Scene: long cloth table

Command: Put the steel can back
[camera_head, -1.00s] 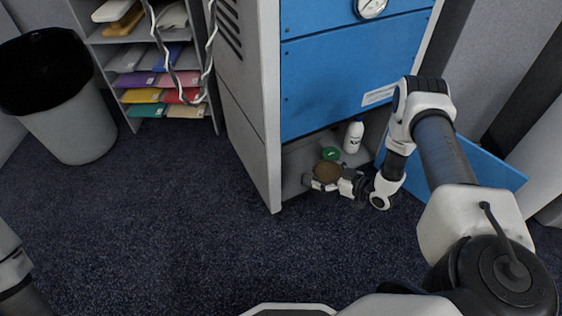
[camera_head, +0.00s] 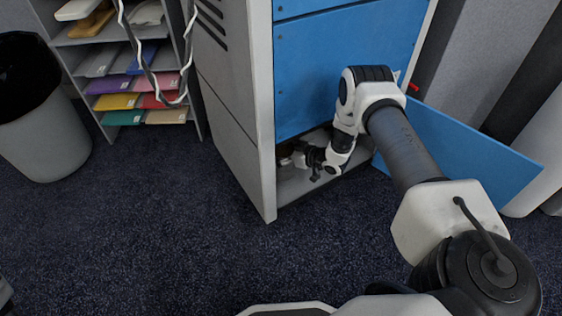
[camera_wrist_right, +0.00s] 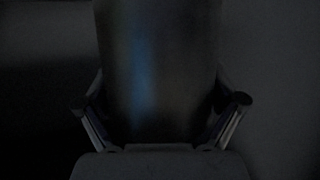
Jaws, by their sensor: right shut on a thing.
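The steel can (camera_wrist_right: 158,70) fills the middle of the dim right wrist view, a dark cylinder with a bluish sheen. My right gripper (camera_wrist_right: 160,110) is shut on it, one finger on each side. In the head view my right gripper (camera_head: 289,158) is inside the low open compartment (camera_head: 297,185) of the blue and grey cabinet, near its left wall. There the can is mostly hidden by the cabinet, and I cannot tell whether it touches the compartment floor. My left gripper is out of view.
The blue compartment door (camera_head: 470,150) stands open to the right of my right arm. The cabinet's grey side wall (camera_head: 235,140) is close left of the gripper. A paper rack (camera_head: 130,85) and a bin (camera_head: 40,135) stand farther left. The carpet in front is clear.

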